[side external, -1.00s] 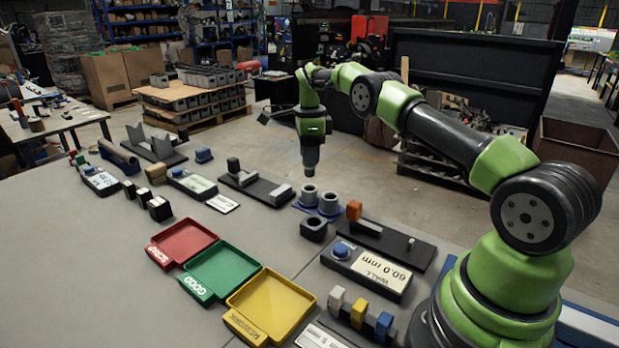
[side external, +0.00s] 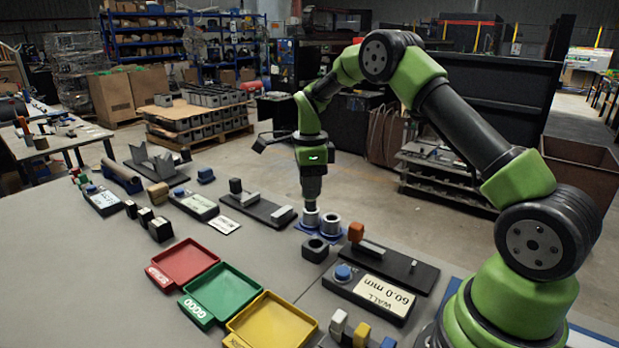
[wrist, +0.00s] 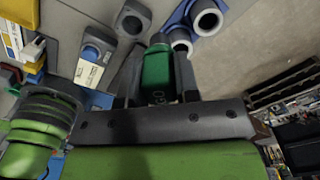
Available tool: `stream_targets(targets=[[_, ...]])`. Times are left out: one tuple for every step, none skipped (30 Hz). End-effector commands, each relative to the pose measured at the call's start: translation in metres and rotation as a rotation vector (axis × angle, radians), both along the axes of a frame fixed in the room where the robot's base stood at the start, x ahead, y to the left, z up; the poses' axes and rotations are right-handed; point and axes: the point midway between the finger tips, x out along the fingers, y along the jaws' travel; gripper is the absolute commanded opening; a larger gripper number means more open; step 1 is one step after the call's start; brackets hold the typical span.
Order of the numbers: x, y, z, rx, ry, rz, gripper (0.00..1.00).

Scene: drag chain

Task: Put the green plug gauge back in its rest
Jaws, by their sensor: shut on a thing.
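The green plug gauge (wrist: 157,72) is between my gripper's fingers in the wrist view, its dark end pointing away from the palm. My gripper (side external: 312,200) is shut on it and points straight down. In the side external view the fingers hide the green part. The rest, a blue base with two grey cups, stands just below: the left cup (side external: 310,219) is directly under the gripper, the right cup (side external: 331,223) looks empty. In the wrist view the near cup (wrist: 181,39) is partly behind the gauge. I cannot tell whether the gauge's end has entered it.
A dark square block with a hole (side external: 315,249) stands just in front of the rest. A dark fixture with an orange block (side external: 356,232) is to the right, and another dark fixture (side external: 258,208) to the left. Red, green and yellow trays (side external: 222,293) lie in front.

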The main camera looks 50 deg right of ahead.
Motion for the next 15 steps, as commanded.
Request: stream_targets(targets=[[-0.008, 0.007, 0.002, 0.001, 0.001, 0.001, 0.00], [-0.011, 0.010, 0.002, 0.002, 0.001, -0.002, 0.00], [-0.016, 0.014, 0.003, 0.004, -0.001, -0.003, 0.00], [-0.019, 0.017, 0.003, 0.004, -0.002, -0.004, 0.00], [-0.023, 0.019, 0.003, 0.004, -0.002, -0.005, 0.00], [-0.026, 0.021, 0.003, 0.005, -0.002, -0.008, 0.00], [-0.029, 0.023, 0.003, 0.005, -0.004, -0.010, 0.00], [-0.031, 0.024, 0.003, 0.005, -0.004, -0.011, 0.00], [-0.033, 0.026, 0.003, 0.006, -0.004, -0.012, 0.00], [-0.034, 0.026, 0.003, 0.005, -0.005, -0.012, 0.00], [-0.035, 0.027, 0.003, 0.005, -0.005, -0.012, 0.00], [-0.035, 0.028, 0.003, 0.006, -0.004, -0.013, 0.00], [-0.036, 0.028, 0.003, 0.006, -0.004, -0.013, 0.00], [-0.036, 0.028, 0.003, 0.006, -0.004, -0.014, 0.00], [-0.036, 0.028, 0.003, 0.006, -0.004, -0.014, 0.00]])
